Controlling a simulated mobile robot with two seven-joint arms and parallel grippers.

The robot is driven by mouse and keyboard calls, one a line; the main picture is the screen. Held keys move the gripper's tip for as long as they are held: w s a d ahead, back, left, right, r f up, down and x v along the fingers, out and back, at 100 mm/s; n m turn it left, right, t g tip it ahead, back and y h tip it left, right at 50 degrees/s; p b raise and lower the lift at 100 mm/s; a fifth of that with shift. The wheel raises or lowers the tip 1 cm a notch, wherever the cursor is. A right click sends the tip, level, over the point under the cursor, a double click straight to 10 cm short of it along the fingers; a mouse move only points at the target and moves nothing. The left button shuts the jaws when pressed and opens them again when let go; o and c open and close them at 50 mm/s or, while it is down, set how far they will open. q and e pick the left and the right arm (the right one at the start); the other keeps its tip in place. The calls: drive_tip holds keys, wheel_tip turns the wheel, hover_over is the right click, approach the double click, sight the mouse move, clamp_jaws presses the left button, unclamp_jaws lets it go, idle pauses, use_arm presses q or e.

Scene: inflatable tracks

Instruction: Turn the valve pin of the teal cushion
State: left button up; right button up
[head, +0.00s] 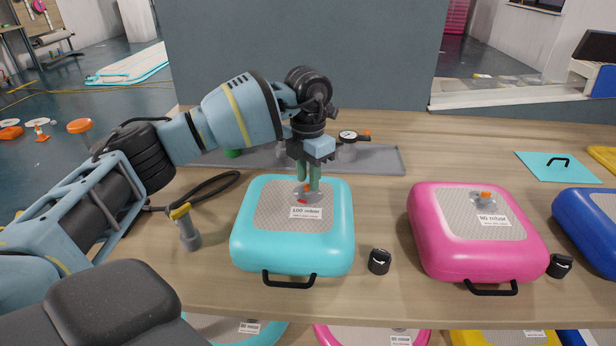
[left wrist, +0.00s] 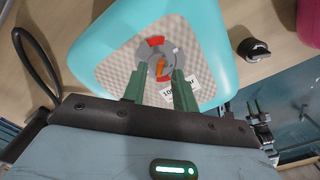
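The teal cushion (head: 255,225) lies on the table, with a grey textured top panel and a label reading 100 mbar. Its valve shows in the left wrist view as a grey round plate (left wrist: 149,64) with red marks and an orange pin (left wrist: 161,66) in the middle. My left gripper (head: 308,186) points down over the valve. In the left wrist view its two green fingers (left wrist: 157,84) are apart, with nothing between them, their tips close to the pin. In the head view the fingers partly hide the valve. What looks like my right gripper (left wrist: 252,108) shows small at the right edge of the left wrist view.
A pink cushion (head: 440,255) and a blue cushion (head: 570,210) lie to the right. Black caps (head: 379,261) stand on the table. A hose fitting (head: 187,230) stands at the left with a black hose. A grey tray (head: 385,160) with a gauge (head: 348,136) lies behind.

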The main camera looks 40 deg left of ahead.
use_arm(q)
drive_tip(key=shift+f, duration=0.4)
use_arm(e)
drive_tip(key=shift+w, duration=0.15)
use_arm(q)
drive_tip(key=shift+c, duration=0.2)
clamp_jaws()
use_arm(e)
drive_tip(key=shift+s, duration=0.4)
use_arm(q)
drive_tip(key=shift+m, duration=0.4)
use_arm(e)
drive_tip(key=shift+w+r, duration=0.1)
drive_tip(key=shift+r, duration=0.05)
use_arm(q)
drive_tip(key=m+p, duration=0.1)
drive_tip(key=m, duration=0.2)
drive_tip(key=shift+r, duration=0.1)
drive_tip(key=shift+m, duration=1.8)
use_arm(e)
drive_tip(key=shift+w+r, duration=0.6)
drive_tip(key=shift+r, duration=0.05)
drive_tip(key=shift+s, duration=0.35)
